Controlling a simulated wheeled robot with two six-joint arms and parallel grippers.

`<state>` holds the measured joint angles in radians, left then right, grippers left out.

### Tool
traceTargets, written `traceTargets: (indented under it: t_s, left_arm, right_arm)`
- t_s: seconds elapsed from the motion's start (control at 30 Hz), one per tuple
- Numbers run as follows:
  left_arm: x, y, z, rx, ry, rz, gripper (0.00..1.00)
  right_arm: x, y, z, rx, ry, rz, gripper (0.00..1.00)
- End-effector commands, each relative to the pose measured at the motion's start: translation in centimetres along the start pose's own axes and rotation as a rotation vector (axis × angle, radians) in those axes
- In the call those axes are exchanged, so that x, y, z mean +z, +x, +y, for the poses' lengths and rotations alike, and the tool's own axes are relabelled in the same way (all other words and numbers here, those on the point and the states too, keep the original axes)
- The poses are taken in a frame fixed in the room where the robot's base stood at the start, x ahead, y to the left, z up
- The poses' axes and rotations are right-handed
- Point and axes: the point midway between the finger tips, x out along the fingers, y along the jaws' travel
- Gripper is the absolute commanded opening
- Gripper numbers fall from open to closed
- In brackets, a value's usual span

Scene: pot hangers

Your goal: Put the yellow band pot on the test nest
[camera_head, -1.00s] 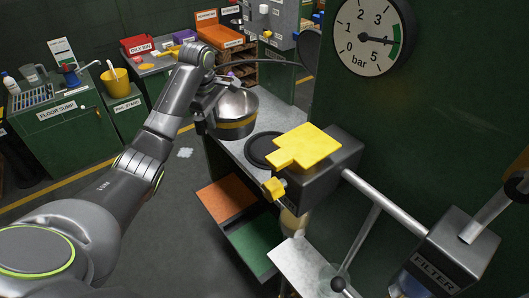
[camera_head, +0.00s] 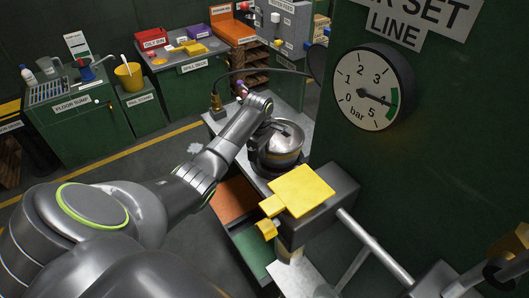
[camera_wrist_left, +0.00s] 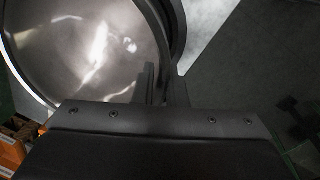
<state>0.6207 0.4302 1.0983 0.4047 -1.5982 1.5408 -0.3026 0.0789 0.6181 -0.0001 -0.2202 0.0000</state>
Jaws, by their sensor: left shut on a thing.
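The yellow band pot (camera_head: 279,148) is a shiny metal pot with a yellowish band round its side. In the left wrist view the gripper's fingers (camera_wrist_left: 160,84) close at the edge of the pot (camera_wrist_left: 75,50), whose bright inside fills the upper left. The pot looks upright, over the spot of the dark round test nest on the grey bench. The nest is almost wholly hidden by pot and arm, so I cannot tell if they touch.
A yellow-topped dark block (camera_head: 302,190) stands close in front of the pot. A pressure gauge (camera_head: 371,90) hangs on the green panel at right. An open drawer (camera_head: 250,245) lies below the bench. A thin dark hose (camera_head: 262,72) arches behind.

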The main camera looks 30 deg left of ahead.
Motion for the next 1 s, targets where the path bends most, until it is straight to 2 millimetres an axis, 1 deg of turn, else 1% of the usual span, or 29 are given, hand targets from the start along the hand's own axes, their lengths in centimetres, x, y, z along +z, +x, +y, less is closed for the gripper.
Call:
traceTargets:
  t_s: [0.1,0.2,0.53,0.57,0.7,1.0]
  left_arm:
    - [0.1,1.3,-0.1,0.002,0.001,-0.002,0.0]
    - [0.0,2.0,-0.1,0.004,0.001,0.0,0.0]
    - [0.0,2.2,-0.2,0.004,0.001,0.0,0.0]
    - [0.0,2.4,-0.3,0.0,0.0,0.0,0.15]
    - [0.0,2.3,-0.3,0.0,0.0,-0.001,0.33]
    - [0.0,2.2,-0.3,0.001,0.0,0.0,0.33]
  right_arm:
    - [-0.3,-0.3,0.0,0.0,0.0,0.003,0.79]
    - [-0.3,-0.4,0.0,0.0,0.0,0.003,0.79]
    - [-0.3,-0.3,0.0,0.0,0.0,0.004,0.79]
    - [-0.3,-0.3,0.0,0.0,0.0,0.004,0.79]
    - [-0.3,-0.3,0.0,0.0,-0.001,0.005,0.79]
    - [-0.4,-0.3,0.1,0.0,-0.001,0.005,0.79]
